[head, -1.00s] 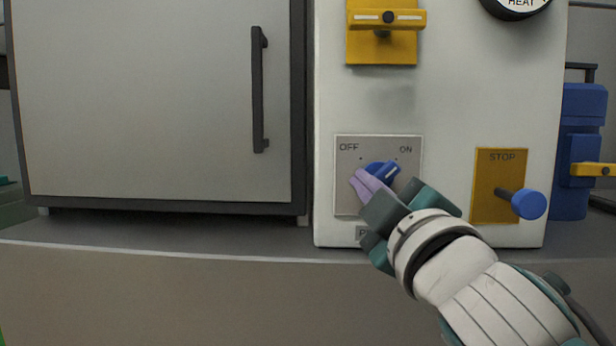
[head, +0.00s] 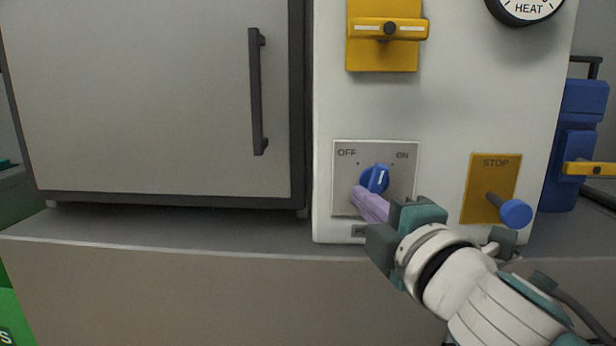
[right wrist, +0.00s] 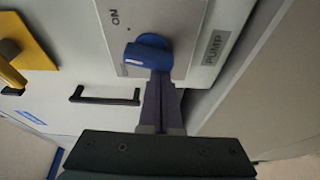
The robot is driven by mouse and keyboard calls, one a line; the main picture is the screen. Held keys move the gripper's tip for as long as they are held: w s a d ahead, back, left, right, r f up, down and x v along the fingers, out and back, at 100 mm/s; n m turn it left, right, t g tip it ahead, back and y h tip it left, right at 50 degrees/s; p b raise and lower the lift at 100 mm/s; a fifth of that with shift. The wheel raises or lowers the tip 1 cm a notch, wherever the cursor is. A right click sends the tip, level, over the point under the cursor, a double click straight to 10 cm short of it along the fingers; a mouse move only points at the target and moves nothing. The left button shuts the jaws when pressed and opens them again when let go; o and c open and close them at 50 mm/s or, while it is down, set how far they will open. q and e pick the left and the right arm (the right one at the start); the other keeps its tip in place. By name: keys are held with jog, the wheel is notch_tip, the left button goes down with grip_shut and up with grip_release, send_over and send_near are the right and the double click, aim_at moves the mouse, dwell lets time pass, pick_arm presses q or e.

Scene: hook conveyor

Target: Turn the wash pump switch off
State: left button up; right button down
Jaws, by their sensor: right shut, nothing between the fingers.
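The wash pump switch is a blue rotary knob (head: 375,179) on a grey plate (head: 345,208) marked OFF at left and ON at right. In the head view its white pointer line stands nearly upright, tilted slightly right, between the two marks. My right gripper (head: 360,194) is shut and empty, its lilac fingers at the knob's lower left side. In the right wrist view the knob (right wrist: 148,52) is at the tips of the closed fingers (right wrist: 156,78), close against it; exact contact is hard to tell. My left gripper is not in view.
A yellow STOP plate with a blue push knob (head: 515,213) is right of the switch, above my right wrist. A yellow lever switch (head: 388,28) sits above, near a HEAT dial (head: 524,8). A grey door with a dark handle (head: 257,90) is at left.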

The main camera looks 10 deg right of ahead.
jog(key=n+g+p, duration=0.1)
jog(key=n+p, duration=0.1)
jog(key=p, duration=0.1)
jog(key=d+n+g+h+p, duration=0.1)
jog(key=n+p, duration=0.2)
jog(key=n+g+p, duration=0.1)
jog(key=n+p, duration=0.2)
jog(key=shift+s+d+f+h, duration=0.2)
jog(key=shift+d+f+h, duration=0.1)
jog(key=shift+h, duration=0.1)
dwell(0.7)
jog(key=shift+f, duration=0.1)
